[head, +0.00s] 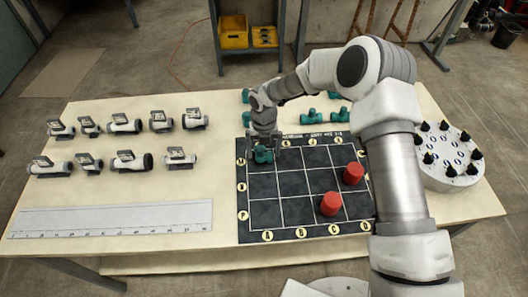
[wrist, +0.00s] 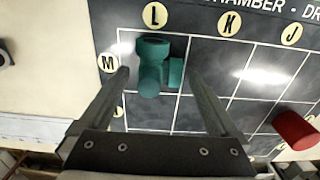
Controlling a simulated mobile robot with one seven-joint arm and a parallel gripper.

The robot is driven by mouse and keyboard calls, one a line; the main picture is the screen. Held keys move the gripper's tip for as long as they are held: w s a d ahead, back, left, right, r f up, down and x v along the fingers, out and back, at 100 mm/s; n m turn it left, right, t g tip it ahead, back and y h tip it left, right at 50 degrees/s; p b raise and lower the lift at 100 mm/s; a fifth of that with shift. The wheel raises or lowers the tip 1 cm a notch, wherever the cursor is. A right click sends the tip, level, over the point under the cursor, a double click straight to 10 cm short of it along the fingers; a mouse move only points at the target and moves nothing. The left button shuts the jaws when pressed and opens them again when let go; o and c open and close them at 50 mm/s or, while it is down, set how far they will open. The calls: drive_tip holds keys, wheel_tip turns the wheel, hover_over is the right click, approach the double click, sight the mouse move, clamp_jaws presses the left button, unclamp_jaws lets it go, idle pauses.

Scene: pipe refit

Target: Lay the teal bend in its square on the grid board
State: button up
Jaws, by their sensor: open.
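The teal bend (head: 264,156) lies on the dark grid board (head: 262,217), in the corner square at its far left. In the wrist view the bend (wrist: 150,75) is in the square beside the labels L and M, within the white lines as far as I can see. My gripper (head: 263,148) is low over that square. In the wrist view my gripper (wrist: 157,75) is open, with one finger on either side of the bend. Gaps show beside both fingers. In the head view my gripper partly hides the bend.
Two red cylinders (head: 330,204) (head: 353,174) stand on the board's right part. More teal fittings (head: 311,116) lie behind the board. Grey valve-like pieces (head: 124,124) stand at left, above a long ruler (head: 110,218). A white round stand (head: 449,160) with black knobs is at right.

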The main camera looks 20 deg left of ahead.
sight(266, 155)
wheel_tip(266, 155, up, 11)
drive_tip(key=shift+r, duration=0.1)
idle(0.3)
drive_tip(key=s+d+r+m+t+h, duration=0.1)
drive_tip(key=s+d+r+m+t, duration=0.2)
drive_tip(key=d+r+m, duration=1.75)
drive_tip(key=s+d+r+m+t+y, duration=0.1)
drive_tip(key=s+d+r+m, duration=0.4)
drive_tip(key=s+d+m, duration=1.1)
drive_tip(key=d+m+t, duration=0.1)
drive_tip(key=m, duration=0.4)
drive_tip(key=shift+s+t, duration=0.3)
drive_tip(key=shift+s, duration=0.1)
